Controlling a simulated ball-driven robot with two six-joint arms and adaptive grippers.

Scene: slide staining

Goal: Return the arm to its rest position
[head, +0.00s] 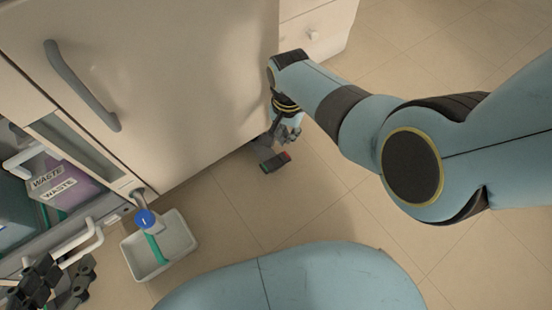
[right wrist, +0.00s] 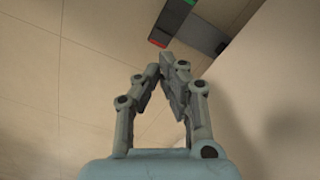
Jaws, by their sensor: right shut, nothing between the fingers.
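My right arm (head: 410,165) comes in from the right of the head view and reaches toward the lower edge of the cabinet. Its gripper (head: 290,133) hangs low beside the cabinet front. In the right wrist view the right gripper (right wrist: 163,70) is shut and empty, with its fingertips together.
A dark block with red and green parts (head: 275,162) lies low by the cabinet (head: 190,80); it also shows ahead of the right fingertips (right wrist: 187,24). Tiled floor (head: 345,215) is open at right.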

